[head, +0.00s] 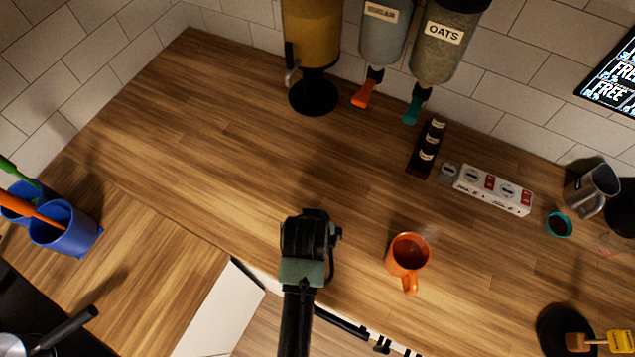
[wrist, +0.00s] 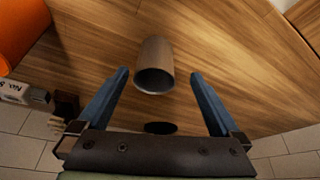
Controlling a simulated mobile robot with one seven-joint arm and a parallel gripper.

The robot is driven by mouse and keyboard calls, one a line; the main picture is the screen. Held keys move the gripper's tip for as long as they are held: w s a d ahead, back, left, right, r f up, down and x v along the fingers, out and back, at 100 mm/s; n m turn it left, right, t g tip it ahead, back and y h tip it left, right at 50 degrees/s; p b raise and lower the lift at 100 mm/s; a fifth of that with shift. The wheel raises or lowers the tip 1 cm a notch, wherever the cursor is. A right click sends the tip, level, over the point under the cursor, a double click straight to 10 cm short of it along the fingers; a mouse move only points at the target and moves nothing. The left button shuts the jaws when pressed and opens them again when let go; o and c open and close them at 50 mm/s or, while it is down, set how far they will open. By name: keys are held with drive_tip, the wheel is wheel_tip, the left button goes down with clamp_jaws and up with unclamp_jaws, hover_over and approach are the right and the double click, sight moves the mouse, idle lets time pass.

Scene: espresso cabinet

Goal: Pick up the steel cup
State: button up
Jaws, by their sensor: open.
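The steel cup (wrist: 155,62) shows in the wrist view as a dull grey-brown cup with a dark open mouth, on the wooden counter. It appears between and beyond the two blue fingers of my gripper (wrist: 160,75). The fingers are spread, with a gap on each side of the cup, and hold nothing. In the head view my gripper (head: 310,235) is over the front middle of the counter. I cannot make out this cup there; the gripper seems to hide it.
An orange mug (head: 408,253) stands just right of my gripper, also in the wrist view (wrist: 18,35). A button box (head: 493,189), a steel pitcher (head: 592,188) and a teal cup (head: 558,224) are farther right. Dispensers (head: 312,45) line the back wall. The counter's left middle is clear.

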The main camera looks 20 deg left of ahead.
drive_tip(key=shift+d+p+x, duration=0.15)
drive_tip(key=shift+p+x, duration=0.15)
drive_tip(key=shift+x, duration=0.95)
drive_tip(key=shift+d+p+x, duration=0.2)
drive_tip(key=shift+p+x, duration=0.1)
drive_tip(key=shift+x, duration=1)
drive_tip(key=shift+w, duration=0.1)
drive_tip(key=c, duration=1.5)
drive_tip(key=shift+r, duration=0.1)
